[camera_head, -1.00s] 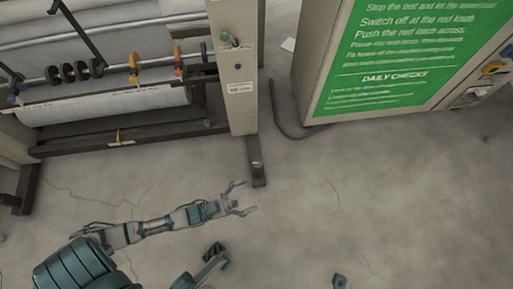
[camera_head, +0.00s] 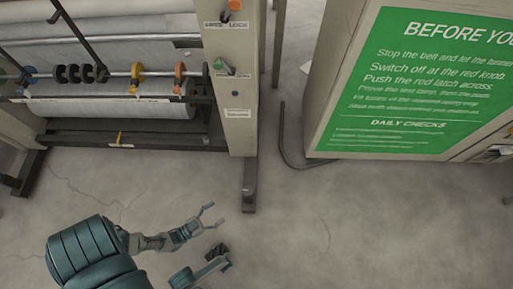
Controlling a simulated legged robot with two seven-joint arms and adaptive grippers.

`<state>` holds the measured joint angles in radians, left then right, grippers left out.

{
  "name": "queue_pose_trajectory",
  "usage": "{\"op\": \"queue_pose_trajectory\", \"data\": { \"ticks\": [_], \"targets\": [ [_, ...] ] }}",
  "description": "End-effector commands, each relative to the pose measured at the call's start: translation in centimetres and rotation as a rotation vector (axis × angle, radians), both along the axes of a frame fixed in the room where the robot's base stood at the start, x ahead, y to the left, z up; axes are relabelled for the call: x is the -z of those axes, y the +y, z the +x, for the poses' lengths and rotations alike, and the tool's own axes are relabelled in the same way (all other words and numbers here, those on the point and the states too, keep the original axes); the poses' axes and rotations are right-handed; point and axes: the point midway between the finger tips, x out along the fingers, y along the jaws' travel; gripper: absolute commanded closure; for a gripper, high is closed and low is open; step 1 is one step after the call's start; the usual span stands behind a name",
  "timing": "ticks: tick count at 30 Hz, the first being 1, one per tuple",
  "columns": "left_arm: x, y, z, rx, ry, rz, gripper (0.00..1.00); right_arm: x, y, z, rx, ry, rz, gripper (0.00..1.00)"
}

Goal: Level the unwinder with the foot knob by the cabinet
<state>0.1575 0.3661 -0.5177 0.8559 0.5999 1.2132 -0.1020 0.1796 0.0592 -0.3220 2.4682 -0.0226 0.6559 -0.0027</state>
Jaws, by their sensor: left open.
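The unwinder (camera_head: 238,130) stands at the upper left, a pale frame with a white roll (camera_head: 110,107) across it. Its right post ends in a dark foot (camera_head: 249,200) that reaches forward on the floor, on the side by the cabinet (camera_head: 340,60). A small upright part, possibly the foot knob (camera_head: 251,164), shows on that foot; its details are too small to tell. My left gripper (camera_head: 214,215) is open and empty, apart from the foot, to its left and nearer to me.
The cabinet carries a green instruction sign (camera_head: 420,75). A dark bent cable or tube (camera_head: 285,145) lies on the floor between unwinder and cabinet. Coloured levers (camera_head: 179,75) and an orange knob (camera_head: 235,6) sit on the unwinder. The cracked concrete floor (camera_head: 350,230) in front is clear.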

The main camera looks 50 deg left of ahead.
Motion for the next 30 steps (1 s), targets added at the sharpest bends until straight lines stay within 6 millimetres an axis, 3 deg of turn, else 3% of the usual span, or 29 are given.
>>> {"op": "queue_pose_trajectory", "data": {
  "ticks": [5,10,21,30],
  "targets": [
    [0.0,-0.1,2.8,0.000,-0.004,-0.001,0.25,0.4,0.0,-0.1,-0.002,0.007,-0.004,0.25],
    [0.2,-0.4,6.8,0.002,-0.002,0.000,0.25,0.9,0.2,0.1,-0.004,0.009,-0.002,0.25],
    [0.2,-0.8,14.7,0.001,0.001,0.000,0.25,0.2,0.3,0.6,-0.001,-0.044,0.010,0.25],
    [0.0,-0.9,17.0,0.001,0.001,0.000,0.25,-0.6,0.2,0.3,0.000,-0.085,0.009,0.25]
  ]
}}
